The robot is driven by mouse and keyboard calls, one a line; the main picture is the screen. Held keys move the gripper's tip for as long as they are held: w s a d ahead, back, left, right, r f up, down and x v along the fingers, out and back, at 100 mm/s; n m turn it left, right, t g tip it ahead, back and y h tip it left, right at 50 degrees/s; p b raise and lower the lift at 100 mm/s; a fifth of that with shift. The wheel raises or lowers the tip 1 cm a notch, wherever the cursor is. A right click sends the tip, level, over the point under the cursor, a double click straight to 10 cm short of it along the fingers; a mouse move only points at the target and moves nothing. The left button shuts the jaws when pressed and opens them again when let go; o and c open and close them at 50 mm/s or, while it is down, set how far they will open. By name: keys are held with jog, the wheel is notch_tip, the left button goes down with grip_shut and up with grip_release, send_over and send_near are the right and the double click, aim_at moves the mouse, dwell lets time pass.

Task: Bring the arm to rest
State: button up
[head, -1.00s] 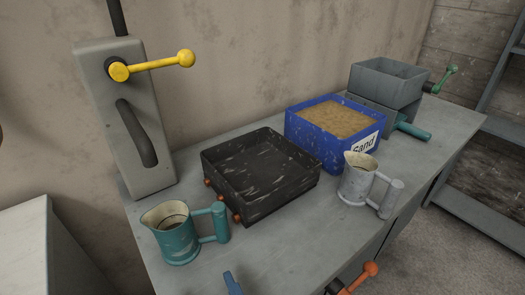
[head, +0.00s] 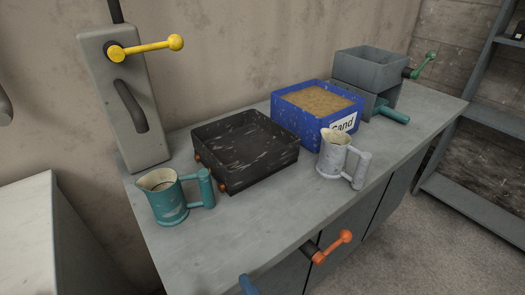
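My arm and gripper are not in view. The grey bench (head: 225,235) carries a teal jug (head: 170,201) at its front left and a pale, worn jug (head: 335,155) at the right of the middle. Both jugs stand upright, apart from the black tray (head: 262,172) between them. The tray looks empty. A blue bin (head: 293,127) labelled "sand" holds brown sand (head: 318,100) behind the pale jug.
A grey lever box (head: 115,105) with a yellow handle (head: 148,47) stands at back left. A grey hopper (head: 368,70) with a green crank (head: 425,66) stands at back right. An orange-handled lever (head: 330,247) and a blue piece (head: 248,286) show along the bench front.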

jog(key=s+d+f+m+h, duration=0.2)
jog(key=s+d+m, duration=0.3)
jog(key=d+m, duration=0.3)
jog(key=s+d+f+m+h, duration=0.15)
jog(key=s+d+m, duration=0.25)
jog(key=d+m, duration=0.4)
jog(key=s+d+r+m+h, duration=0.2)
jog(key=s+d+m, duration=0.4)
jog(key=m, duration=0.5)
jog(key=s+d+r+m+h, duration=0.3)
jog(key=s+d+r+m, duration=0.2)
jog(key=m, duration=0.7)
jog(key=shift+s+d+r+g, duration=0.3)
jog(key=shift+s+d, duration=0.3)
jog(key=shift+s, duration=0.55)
